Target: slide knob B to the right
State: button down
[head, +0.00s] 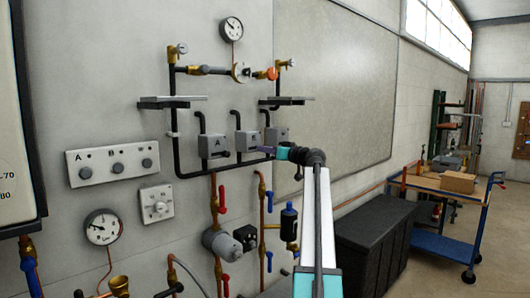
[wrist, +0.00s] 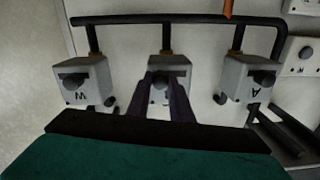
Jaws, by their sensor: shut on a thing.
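Three grey boxes hang under black pipes on the wall. The left one is marked A (head: 213,146). The middle box (head: 247,140) has a letter too small to read surely; by its place it seems to be B. In the wrist view, turned upside down, the middle box (wrist: 181,72) stands between two others, each with a dark knob in a slot. My gripper (wrist: 163,80) reaches the front of the middle box, its dark fingers shut around knob B, which they mostly hide. In the head view my gripper (head: 265,149) comes in from the right.
The third box (head: 276,135) is close beside my gripper. A white panel (head: 95,168) with round knobs and letters is on the wall at left. Below are valves with red and blue handles, a pump (head: 222,244) and a dark chest (head: 375,240).

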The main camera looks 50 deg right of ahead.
jog(key=c, duration=1.6)
grip_release()
jog(key=shift+d, duration=0.3)
jog(key=shift+o, duration=0.2)
jog(key=shift+a, duration=0.1)
jog(key=shift+s, duration=0.1)
jog(key=s+b, duration=0.4)
jog(key=s, duration=0.9)
jog(key=shift+s+a+b, duration=0.3)
jog(key=shift+s+a, duration=0.1)
